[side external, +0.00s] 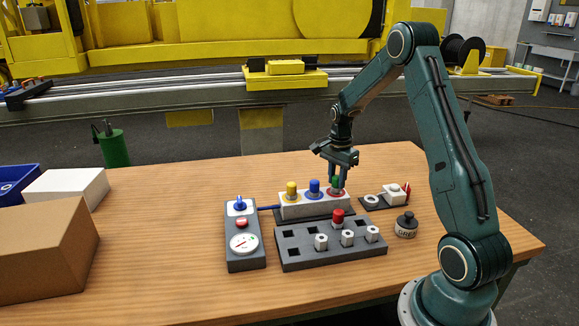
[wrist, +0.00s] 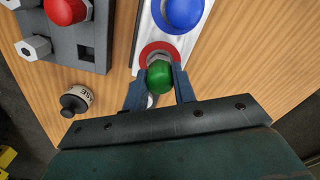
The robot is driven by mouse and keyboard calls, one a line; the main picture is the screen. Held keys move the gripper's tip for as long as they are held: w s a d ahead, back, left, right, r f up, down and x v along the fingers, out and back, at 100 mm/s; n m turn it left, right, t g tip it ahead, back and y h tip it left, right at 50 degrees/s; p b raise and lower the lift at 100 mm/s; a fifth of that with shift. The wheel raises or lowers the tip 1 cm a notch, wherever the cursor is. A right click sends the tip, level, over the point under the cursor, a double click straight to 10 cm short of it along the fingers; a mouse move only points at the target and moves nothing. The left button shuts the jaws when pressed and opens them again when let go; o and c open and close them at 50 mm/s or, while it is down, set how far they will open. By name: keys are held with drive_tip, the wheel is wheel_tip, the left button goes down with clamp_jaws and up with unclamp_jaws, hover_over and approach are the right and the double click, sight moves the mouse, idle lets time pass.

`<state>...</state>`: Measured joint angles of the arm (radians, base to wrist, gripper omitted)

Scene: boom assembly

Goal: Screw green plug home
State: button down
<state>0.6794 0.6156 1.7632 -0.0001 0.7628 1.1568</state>
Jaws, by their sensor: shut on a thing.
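The green plug (side external: 335,182) stands upright at the right end of the white block (side external: 312,206), at the position with a red ring. In the wrist view the green plug (wrist: 159,77) sits between my fingers, with its metal collar over the red ring (wrist: 172,48). My gripper (side external: 336,170) is shut on the green plug from above. Whether the plug's collar is flush with the block cannot be told. A blue plug (side external: 314,187) and a yellow plug (side external: 291,190) stand in the same block to the left.
A dark tray (side external: 290,255) in front holds a red plug (side external: 337,216) and several metal hex fittings. A grease pot (side external: 406,225) stands to the right. A gauge box (side external: 243,240) is at the left. A small plate with a red-tipped part (side external: 393,192) lies right of the block.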

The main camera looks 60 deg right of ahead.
drive_tip(key=shift+m, duration=0.3)
drive_tip(key=m, duration=0.5)
drive_tip(key=shift+m, duration=0.4)
drive_tip(key=m, duration=0.5)
drive_tip(key=shift+f+m, duration=0.1)
drive_tip(key=shift+m, duration=0.3)
drive_tip(key=c, duration=1.2)
unclamp_jaws()
